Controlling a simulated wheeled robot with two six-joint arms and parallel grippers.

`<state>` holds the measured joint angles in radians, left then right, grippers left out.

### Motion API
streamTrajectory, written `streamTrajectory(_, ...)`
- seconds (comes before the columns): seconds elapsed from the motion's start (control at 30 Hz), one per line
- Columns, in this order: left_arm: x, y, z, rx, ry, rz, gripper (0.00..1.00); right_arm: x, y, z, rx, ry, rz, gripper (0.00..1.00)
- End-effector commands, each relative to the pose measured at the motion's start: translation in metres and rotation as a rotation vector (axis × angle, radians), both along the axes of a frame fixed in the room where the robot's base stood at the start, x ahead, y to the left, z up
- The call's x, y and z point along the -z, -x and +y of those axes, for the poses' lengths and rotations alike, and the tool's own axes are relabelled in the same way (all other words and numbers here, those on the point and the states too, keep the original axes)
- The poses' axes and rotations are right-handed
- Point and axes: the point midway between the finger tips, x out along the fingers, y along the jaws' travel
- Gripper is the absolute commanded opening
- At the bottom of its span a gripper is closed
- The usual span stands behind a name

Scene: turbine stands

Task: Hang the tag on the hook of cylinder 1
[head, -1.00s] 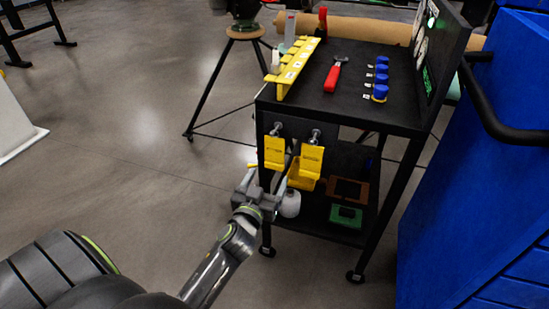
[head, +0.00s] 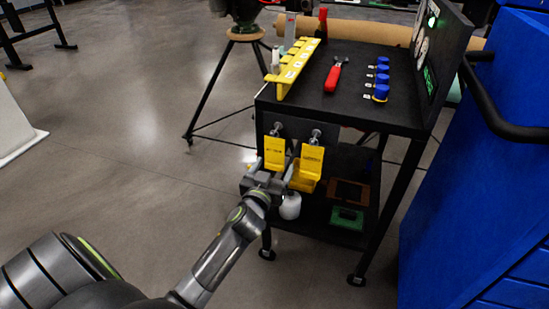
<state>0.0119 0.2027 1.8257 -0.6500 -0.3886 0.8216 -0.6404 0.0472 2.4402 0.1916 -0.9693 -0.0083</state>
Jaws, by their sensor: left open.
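Two yellow tags hang side by side from hooks on the front of the black cart: a left tag (head: 274,152) and a right tag (head: 312,157). My left gripper (head: 275,167) is open at the lower end of the left tag, with one finger to each side of it. I cannot tell whether the fingers touch it. My right gripper is not in view. I cannot make out a cylinder marked 1 or its hook.
The black cart (head: 352,105) carries a yellow rack (head: 296,66), a red-handled tool (head: 333,76) and several blue-capped items (head: 381,88). Its lower shelf holds a white bottle (head: 290,207) and a green part (head: 346,218). A blue cabinet (head: 480,190) stands close on the right.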

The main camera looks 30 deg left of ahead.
Motion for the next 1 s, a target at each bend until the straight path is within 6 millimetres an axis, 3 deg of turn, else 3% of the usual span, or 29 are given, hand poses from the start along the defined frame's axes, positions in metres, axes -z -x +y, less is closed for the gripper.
streamTrajectory(0.77, -0.0002, 0.0001, 0.0001, 0.0, 0.0, 0.0, 0.75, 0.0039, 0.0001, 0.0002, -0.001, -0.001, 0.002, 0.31)
streamTrajectory(1.0, -0.0001, 0.0001, 0.0001, 0.0, 0.0, 0.0, 0.46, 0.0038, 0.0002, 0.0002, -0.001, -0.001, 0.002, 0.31)
